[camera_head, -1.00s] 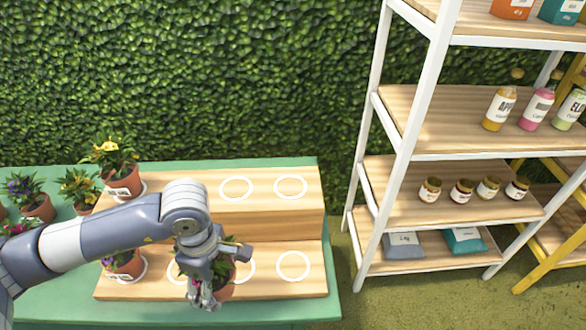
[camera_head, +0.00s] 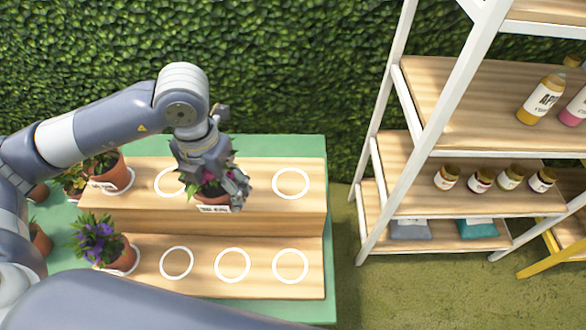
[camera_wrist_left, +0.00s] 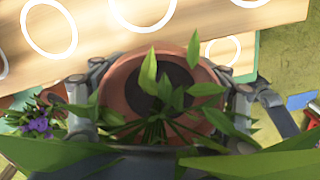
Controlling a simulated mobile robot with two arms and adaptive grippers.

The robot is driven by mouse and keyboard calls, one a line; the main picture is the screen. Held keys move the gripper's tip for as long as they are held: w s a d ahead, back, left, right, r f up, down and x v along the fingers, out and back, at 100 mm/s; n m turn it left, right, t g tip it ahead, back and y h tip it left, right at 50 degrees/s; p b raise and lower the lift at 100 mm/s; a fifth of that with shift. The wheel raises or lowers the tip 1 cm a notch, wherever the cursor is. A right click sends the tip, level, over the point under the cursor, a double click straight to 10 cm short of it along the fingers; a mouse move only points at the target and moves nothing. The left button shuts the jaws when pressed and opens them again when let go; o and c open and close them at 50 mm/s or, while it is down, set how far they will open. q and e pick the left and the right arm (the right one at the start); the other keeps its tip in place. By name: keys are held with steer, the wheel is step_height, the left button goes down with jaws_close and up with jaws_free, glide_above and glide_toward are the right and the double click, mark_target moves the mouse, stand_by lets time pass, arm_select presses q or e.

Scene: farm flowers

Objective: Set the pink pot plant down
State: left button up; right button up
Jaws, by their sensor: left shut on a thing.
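My left gripper (camera_head: 222,190) is shut on the pink pot plant, a terracotta pot (camera_head: 212,199) with a white label, green leaves and a little pink. In the head view it is over the upper step of the wooden stand (camera_head: 265,212), right of one white ring (camera_head: 168,183) and left of another (camera_head: 291,183). I cannot tell whether the pot touches the step. In the left wrist view the pot (camera_wrist_left: 118,88) sits between my fingers, with leaves over its dark soil. My right gripper is not in view.
A purple-flowered pot (camera_head: 122,258) stands at the lower step's left end, another pot (camera_head: 116,176) at the upper step's left end. Three lower rings (camera_head: 232,265) are empty. More pots stand on the green table (camera_head: 313,148) at left. A white-framed shelf (camera_head: 430,190) stands right.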

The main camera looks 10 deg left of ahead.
arm_select(q)
steer(key=w+d+p, duration=0.1)
steer(key=w+d, duration=0.1)
steer(key=w+d+p, duration=0.1)
steer(key=w+d, duration=0.1)
steer(key=d, duration=0.1)
steer(key=p, duration=0.3)
glide_above(291, 183)
steer(key=a, duration=0.1)
steer(key=shift+s+f, duration=0.4)
steer(key=shift+f, duration=0.05)
steer(key=shift+w+d+f, duration=0.1)
steer(key=shift+w+d, duration=0.15)
steer(key=f+p, duration=0.2)
steer(key=shift+w+d+f, duration=0.15)
steer(key=shift+d+f, duration=0.05)
steer(key=shift+f, duration=0.75)
steer(key=o, duration=1)
steer(key=shift+f, duration=0.15)
steer(key=o, duration=0.5)
steer(key=shift+c, duration=0.2)
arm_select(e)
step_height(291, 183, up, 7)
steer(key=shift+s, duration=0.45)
